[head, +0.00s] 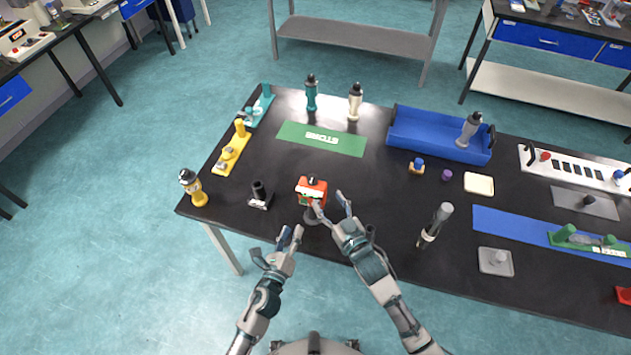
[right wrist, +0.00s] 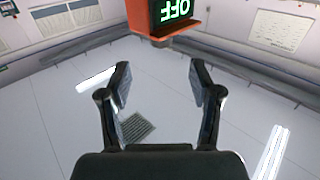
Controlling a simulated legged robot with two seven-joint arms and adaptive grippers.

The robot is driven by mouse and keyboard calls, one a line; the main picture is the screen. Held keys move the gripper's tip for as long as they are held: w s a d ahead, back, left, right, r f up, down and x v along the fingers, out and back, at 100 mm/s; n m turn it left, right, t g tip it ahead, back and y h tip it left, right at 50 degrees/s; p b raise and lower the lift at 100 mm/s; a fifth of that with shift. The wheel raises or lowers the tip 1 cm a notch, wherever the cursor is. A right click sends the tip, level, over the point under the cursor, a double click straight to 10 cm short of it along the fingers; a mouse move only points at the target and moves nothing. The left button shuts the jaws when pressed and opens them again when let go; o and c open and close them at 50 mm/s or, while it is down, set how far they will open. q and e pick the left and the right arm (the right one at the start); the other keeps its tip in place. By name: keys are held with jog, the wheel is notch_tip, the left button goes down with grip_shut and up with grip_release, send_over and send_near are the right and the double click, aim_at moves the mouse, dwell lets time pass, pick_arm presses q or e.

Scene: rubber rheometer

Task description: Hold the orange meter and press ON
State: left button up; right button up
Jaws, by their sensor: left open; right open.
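The orange meter (head: 311,182) stands near the front edge of the black table, with a dark knob on top and a round dark base below. In the right wrist view the meter (right wrist: 145,20) is at the top, partly cut off, and its green display reads OFF upside down. My right gripper (head: 328,201) is open and empty, just in front and to the right of the meter; its fingers (right wrist: 161,82) show apart with nothing between them. My left gripper (head: 290,234) is open and empty, lower left of the meter, off the table's front edge. I cannot make out an ON button.
A small black holder (head: 259,195) stands left of the meter. A green mat (head: 322,139) lies behind, and a blue tray (head: 412,146) is at the back right. The table between meter and mat is clear.

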aim_at(315, 183)
jog(key=x, duration=1)
jog(key=shift+s, duration=0.1)
jog(key=shift+c, duration=0.2)
grip_shut()
pick_arm(q)
grip_shut()
dwell(0.6)
